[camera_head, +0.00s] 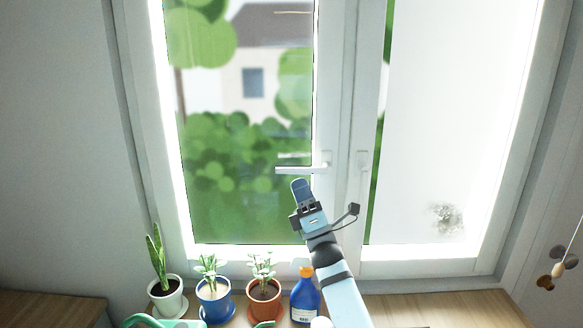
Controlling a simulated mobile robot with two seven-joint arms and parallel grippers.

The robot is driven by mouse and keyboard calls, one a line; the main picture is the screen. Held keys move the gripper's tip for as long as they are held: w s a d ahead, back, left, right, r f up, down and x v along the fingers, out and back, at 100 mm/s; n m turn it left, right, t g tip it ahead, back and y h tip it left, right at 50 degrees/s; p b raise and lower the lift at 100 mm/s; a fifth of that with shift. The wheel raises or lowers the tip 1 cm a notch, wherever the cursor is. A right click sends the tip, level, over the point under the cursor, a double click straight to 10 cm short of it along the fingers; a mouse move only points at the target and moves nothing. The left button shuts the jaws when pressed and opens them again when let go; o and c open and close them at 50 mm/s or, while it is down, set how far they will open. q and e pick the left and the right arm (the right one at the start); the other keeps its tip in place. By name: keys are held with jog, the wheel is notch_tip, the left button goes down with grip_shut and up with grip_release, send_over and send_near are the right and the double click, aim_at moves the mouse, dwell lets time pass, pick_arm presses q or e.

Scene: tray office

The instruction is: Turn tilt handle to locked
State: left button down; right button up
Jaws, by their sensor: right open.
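A white handle (299,169) on the left window sash lies level, its lever pointing left from its mount on the frame. A second white handle (362,170) on the right sash hangs down. My right gripper (301,186) reaches up from below and is open. Its tip shows just below the lever of the left sash handle. No contact can be made out. The gripper holds nothing that I can see. My left gripper is out of view.
On the sill stand potted plants in a white pot (168,304), a blue pot (214,310) and a terracotta pot (264,308). The sill (440,308) to the right is clear. A hanging ornament (557,268) is at the far right.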

aim_at(293, 171)
jog(key=p+x, duration=0.1)
jog(key=x, duration=0.3)
jog(key=shift+w+a+r, duration=0.2)
jog(key=shift+r, duration=0.1)
jog(key=shift+c, duration=0.4)
grip_shut()
